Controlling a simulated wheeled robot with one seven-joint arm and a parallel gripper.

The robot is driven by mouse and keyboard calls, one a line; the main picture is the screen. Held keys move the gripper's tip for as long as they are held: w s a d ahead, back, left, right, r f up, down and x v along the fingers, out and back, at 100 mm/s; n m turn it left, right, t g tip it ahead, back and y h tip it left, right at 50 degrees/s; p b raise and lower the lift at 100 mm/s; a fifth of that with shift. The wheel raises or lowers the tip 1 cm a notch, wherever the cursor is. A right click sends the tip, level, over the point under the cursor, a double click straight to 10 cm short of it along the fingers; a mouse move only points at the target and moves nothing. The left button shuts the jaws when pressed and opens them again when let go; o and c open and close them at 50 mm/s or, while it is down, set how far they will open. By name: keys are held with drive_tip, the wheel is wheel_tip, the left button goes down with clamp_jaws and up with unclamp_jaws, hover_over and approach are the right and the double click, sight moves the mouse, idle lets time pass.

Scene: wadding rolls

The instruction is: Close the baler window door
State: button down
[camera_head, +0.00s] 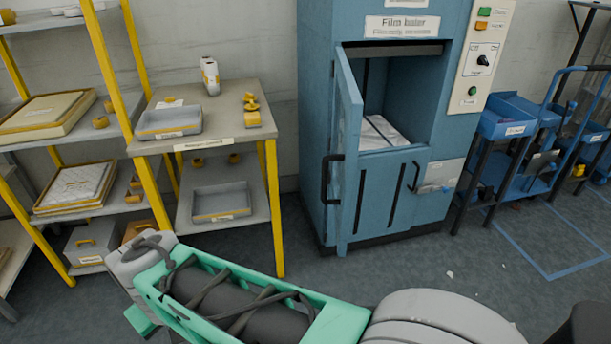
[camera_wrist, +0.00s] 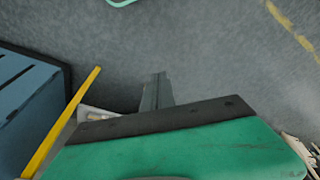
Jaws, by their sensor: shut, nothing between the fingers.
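The blue film baler (camera_head: 318,110) stands right of centre in the head view. Its window door (camera_head: 350,110) is swung open on the left side, seen nearly edge-on, with a black handle (camera_head: 327,180) on it. The opening shows a pale sheet or bundle (camera_head: 381,133) inside. My gripper (camera_wrist: 157,78) points down over bare floor in the wrist view, fingers together and empty. It is apart from the door. In the head view my arm crosses the bottom in front of the baler, and the fingers are not visible there.
A table (camera_head: 195,142) with grey trays and a white bottle (camera_head: 210,75) stands left of the baler. A yellow-post shelf (camera_head: 118,70) is farther left. Blue carts (camera_head: 515,128) stand to the right. Floor in front of the baler is mostly clear, with small scraps.

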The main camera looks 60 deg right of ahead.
drive_tip(key=d+r+m+g+h+p, duration=0.15)
drive_tip(key=d+r+m+p, duration=0.25)
drive_tip(key=d+r+p, duration=0.5)
drive_tip(key=d+r+m+g+h+p, duration=0.1)
drive_tip(key=d+r+m+h+p, duration=0.4)
drive_tip(key=d, duration=0.7)
drive_tip(key=s+d+r+m+g+p, duration=0.1)
drive_tip(key=s+d+r+m+p, duration=0.1)
drive_tip(key=s+d+r, duration=0.3)
drive_tip(key=s+d+r+m+g+p, duration=0.1)
drive_tip(key=s+d+r+g+p, duration=0.15)
drive_tip(key=d, duration=0.55)
approach(342, 189)
wheel_tip(342, 189, down, 3)
drive_tip(key=w, duration=0.1)
drive_tip(key=s+d, duration=0.1)
drive_tip(key=s+d+p, duration=0.1)
drive_tip(key=shift+s+t, duration=0.4)
drive_tip(key=shift+s+d, duration=0.1)
